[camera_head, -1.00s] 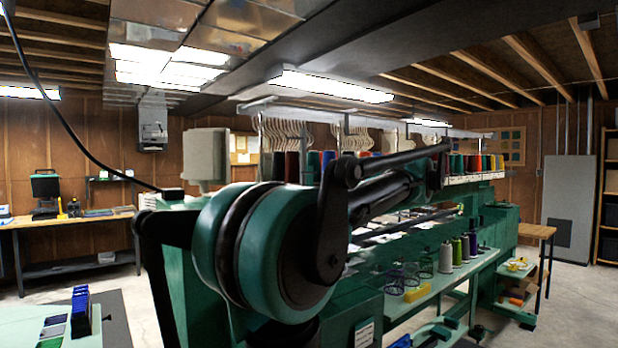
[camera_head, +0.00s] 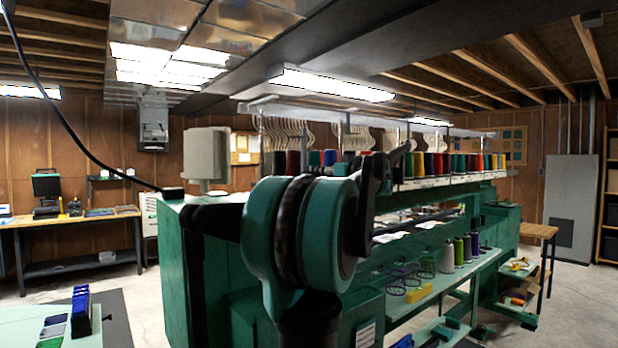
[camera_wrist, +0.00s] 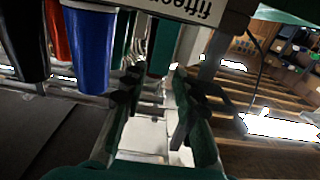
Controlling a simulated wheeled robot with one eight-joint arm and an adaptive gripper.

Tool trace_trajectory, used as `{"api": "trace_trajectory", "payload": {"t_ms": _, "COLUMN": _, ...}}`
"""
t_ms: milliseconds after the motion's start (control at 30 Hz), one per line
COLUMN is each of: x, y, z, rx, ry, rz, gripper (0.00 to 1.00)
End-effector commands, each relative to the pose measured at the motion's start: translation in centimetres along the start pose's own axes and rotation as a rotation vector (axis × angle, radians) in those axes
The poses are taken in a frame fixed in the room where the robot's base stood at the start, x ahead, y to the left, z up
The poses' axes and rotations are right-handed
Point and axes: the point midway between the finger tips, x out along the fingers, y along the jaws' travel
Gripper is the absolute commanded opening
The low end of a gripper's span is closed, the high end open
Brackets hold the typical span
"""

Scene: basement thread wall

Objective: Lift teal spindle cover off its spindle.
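Cone-shaped spindle covers hang upside down in the tilted wrist view. A dark green or teal cover (camera_wrist: 161,50) is beyond the fingertips, near their gap. Another dark teal one (camera_wrist: 122,38) is beside a large blue cover (camera_wrist: 90,45). I cannot tell which is the task's cover. My gripper (camera_wrist: 155,85) is open, with its two dark fingers apart and nothing seen between them. In the head view, teal-green covers (camera_head: 459,163) stand in the long rack row; my arm hides part of the row and my gripper is not clearly seen.
A label board (camera_wrist: 195,12) reading "fifteen" is close above the fingers in the wrist view. Red (camera_wrist: 57,30) and black covers crowd the left. A green machine (camera_head: 490,215) carries the rack; thread cones (camera_head: 446,257) stand on its lower shelf. Open floor is at right.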

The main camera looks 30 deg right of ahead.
Motion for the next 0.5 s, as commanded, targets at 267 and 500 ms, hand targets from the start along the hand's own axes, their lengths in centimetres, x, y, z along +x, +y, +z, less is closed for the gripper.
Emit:
{"api": "trace_trajectory", "payload": {"t_ms": 267, "x": 4.1, "y": -0.1, "z": 0.0, "rx": 0.000, "ry": 0.000, "rz": -0.003, "gripper": 0.29}}
{"api": "trace_trajectory", "payload": {"t_ms": 500, "x": 5.1, "y": 0.0, "z": 0.0, "rx": 0.000, "ry": 0.000, "rz": -0.001, "gripper": 0.29}}
